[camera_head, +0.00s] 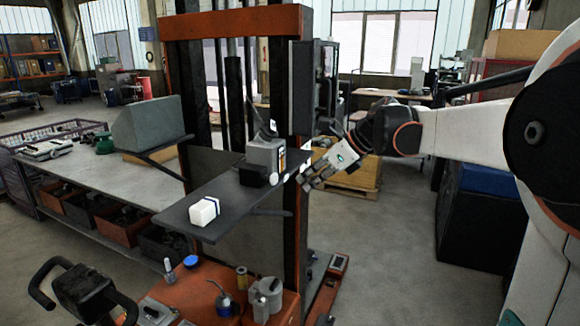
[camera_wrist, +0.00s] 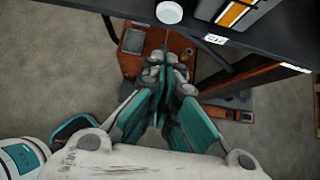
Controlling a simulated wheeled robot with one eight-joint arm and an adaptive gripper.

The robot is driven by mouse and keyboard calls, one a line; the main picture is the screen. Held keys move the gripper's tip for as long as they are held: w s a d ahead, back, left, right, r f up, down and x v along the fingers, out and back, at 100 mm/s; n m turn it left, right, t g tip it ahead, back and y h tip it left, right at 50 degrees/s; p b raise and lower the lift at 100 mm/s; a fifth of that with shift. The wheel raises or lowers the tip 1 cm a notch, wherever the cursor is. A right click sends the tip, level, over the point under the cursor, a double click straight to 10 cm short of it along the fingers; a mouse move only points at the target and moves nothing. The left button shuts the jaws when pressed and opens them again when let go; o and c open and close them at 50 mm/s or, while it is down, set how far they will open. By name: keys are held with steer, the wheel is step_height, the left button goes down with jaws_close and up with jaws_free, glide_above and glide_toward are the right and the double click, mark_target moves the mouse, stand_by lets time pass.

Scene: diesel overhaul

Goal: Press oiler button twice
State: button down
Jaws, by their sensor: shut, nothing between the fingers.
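A grey box-shaped unit with an orange and white stripe (camera_head: 266,155), which looks like the oiler, stands on a dark shelf (camera_head: 230,205) on the orange lift mast. My gripper (camera_head: 304,184) is just right of the unit and the shelf edge, shut and empty. In the wrist view my gripper's teal-lined fingers (camera_wrist: 160,62) come together at the tips. Beyond the tips a pale round disc (camera_wrist: 169,12) shows against a dark surface; I cannot tell if it is the button. The orange stripe (camera_wrist: 236,12) is to its right. No button is clear in the head view.
A dark cabinet (camera_head: 313,88) hangs on the mast above my gripper. Below, the orange cart top holds an oil can (camera_head: 225,299) and a grey jug (camera_head: 264,297).

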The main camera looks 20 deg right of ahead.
steer(key=shift+w+a+f+p, duration=0.2)
steer(key=shift+w+a, duration=0.35)
steer(key=shift+w, duration=0.15)
steer(key=shift+w+a+f+p, duration=0.2)
steer(key=shift+w+a+f, duration=0.05)
steer(key=shift+w+a, duration=0.4)
steer(key=shift+w+a+f+p, duration=0.2)
steer(key=shift+w+a, duration=0.3)
steer(key=shift+w, duration=0.25)
steer(key=shift+w+a+b, duration=0.35)
steer(key=shift+w+a, duration=0.45)
steer(key=shift+w, duration=0.1)
steer(key=shift+d, duration=0.1)
steer(key=shift+s+d, duration=0.4)
steer(key=b, duration=0.1)
glide_toward(277, 182)
steer(key=s+d, duration=0.1)
steer(key=s+d+r, duration=0.1)
steer(key=s, duration=0.1)
steer(key=s+d, duration=0.1)
steer(key=shift+s+d+r, duration=0.15)
steer(key=shift+s+r, duration=0.1)
steer(key=shift+r, duration=0.05)
